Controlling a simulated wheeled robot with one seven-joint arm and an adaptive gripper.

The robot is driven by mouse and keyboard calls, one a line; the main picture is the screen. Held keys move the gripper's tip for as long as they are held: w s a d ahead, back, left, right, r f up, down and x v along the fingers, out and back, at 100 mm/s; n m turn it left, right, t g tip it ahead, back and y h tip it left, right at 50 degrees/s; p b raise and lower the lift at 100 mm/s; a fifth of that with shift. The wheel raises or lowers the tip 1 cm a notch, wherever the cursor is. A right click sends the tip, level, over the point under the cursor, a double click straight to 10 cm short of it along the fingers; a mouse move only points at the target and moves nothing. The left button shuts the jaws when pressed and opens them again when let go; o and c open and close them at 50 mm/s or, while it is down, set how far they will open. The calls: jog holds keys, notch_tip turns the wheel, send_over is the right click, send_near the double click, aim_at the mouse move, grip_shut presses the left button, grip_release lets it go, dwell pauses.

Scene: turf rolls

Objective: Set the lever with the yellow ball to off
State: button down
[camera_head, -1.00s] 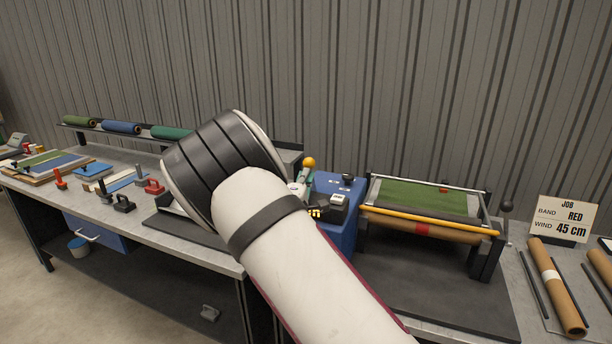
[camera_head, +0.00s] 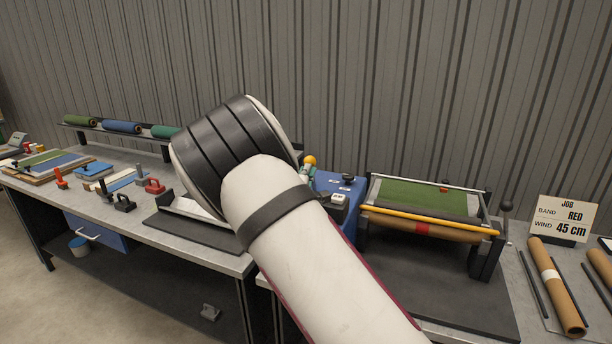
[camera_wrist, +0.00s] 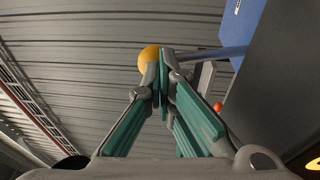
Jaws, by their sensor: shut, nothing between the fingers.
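The yellow ball (camera_head: 309,160) shows just past my arm in the head view, at the left side of the blue box (camera_head: 347,190). In the wrist view the yellow ball (camera_wrist: 148,57) is at my fingertips, slightly to their left, and the lever's rod (camera_wrist: 215,53) runs right from behind the tips toward the blue box (camera_wrist: 240,25). My gripper (camera_wrist: 163,60) is shut with nothing between its teal-padded fingers. The tips overlap the ball's edge; I cannot tell whether they touch it. My arm hides most of the gripper and the lever's lower part in the head view.
A roller frame (camera_head: 425,210) with green turf and a black-knobbed handle (camera_head: 506,206) stands right of the box. A job sign (camera_head: 563,218) and cardboard tubes (camera_head: 556,287) are farther right. Stamps and turf rolls lie on the left bench. The wall is behind.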

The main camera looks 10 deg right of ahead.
aim_at(312, 157)
jog(key=w+r+g, duration=0.1)
jog(key=w+d+g+y, duration=0.1)
jog(key=w+d+r+g+y, duration=0.1)
jog(key=shift+w+d+r+m, duration=0.25)
jog(key=shift+r+m, duration=0.05)
jog(key=w+d+b, duration=0.1)
jog(key=w+d, duration=0.1)
jog(key=w, duration=0.1)
jog(key=w+d+b, duration=0.1)
jog(key=shift+w+d+r+b, duration=0.1)
jog(key=shift+w+r+b, duration=0.05)
jog(key=shift+r+b, duration=0.15)
jog(key=shift+d+r, duration=0.1)
dwell(0.5)
